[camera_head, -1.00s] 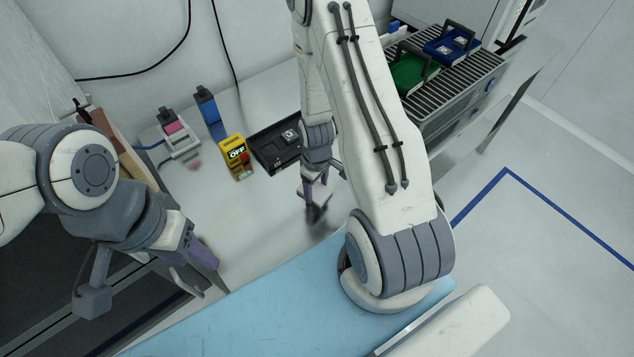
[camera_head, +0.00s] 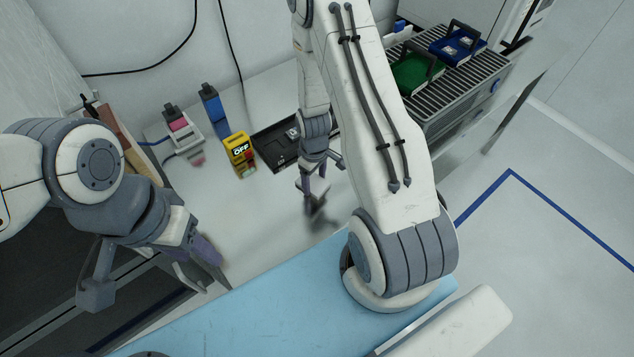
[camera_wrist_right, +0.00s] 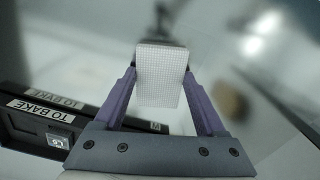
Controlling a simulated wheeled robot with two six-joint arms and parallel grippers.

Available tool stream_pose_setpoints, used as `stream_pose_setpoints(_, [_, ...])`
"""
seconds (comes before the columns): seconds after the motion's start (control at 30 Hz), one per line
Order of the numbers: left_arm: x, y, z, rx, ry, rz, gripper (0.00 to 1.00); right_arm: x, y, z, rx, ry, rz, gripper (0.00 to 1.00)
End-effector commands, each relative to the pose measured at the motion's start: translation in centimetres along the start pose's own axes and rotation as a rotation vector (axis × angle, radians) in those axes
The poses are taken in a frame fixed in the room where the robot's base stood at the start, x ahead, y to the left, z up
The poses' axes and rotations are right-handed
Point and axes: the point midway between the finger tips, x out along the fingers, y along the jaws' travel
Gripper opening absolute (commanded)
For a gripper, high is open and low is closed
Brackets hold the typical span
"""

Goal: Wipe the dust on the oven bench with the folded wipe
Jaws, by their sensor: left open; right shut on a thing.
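My right gripper (camera_head: 313,194) is over the pale bench (camera_head: 245,215), in front of the black tray. In the right wrist view its fingers (camera_wrist_right: 160,85) are shut on the folded wipe (camera_wrist_right: 160,75), a white block with a fine grid. In the head view the wipe is small and mostly hidden by the fingers; I cannot tell if it touches the bench. A blurred brown patch (camera_wrist_right: 231,100), possibly dust, lies right of the fingers in the wrist view. A dark smudge under the gripper in the head view may be dust or reflection. My left gripper (camera_head: 212,268) is open and empty at the left.
A black tray (camera_head: 262,145), labelled "TO BAKE" in the wrist view (camera_wrist_right: 40,108), stands behind the right gripper. A rack (camera_head: 465,85) holds green and blue carriers.

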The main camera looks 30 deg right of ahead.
Motion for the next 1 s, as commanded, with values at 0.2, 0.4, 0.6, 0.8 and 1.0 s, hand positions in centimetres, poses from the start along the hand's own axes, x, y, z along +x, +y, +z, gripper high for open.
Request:
stream_pose_setpoints(0.2, [0.0,0.0,0.0,0.0,0.0,0.0,0.5,0.0,0.4,-0.9,-0.002,0.008,0.005,0.16])
stream_pose_setpoints(0.4, [-0.1,0.0,0.0,0.0,0.0,0.0,0.5,-0.2,0.6,-1.2,-0.001,0.007,0.004,0.16])
stream_pose_setpoints(0.6, [-0.1,0.0,0.0,0.0,0.0,0.0,0.5,-0.2,0.1,-0.2,-0.001,0.004,0.003,0.16])
stream_pose_setpoints(0.8, [-0.2,0.0,0.0,0.0,0.0,0.0,0.5,-0.2,-0.2,0.6,-0.001,0.005,0.003,0.16])
stream_pose_setpoints(1.0, [0.0,0.0,0.0,0.0,0.0,0.0,0.5,0.0,-0.5,1.3,-0.001,0.003,0.002,0.16])
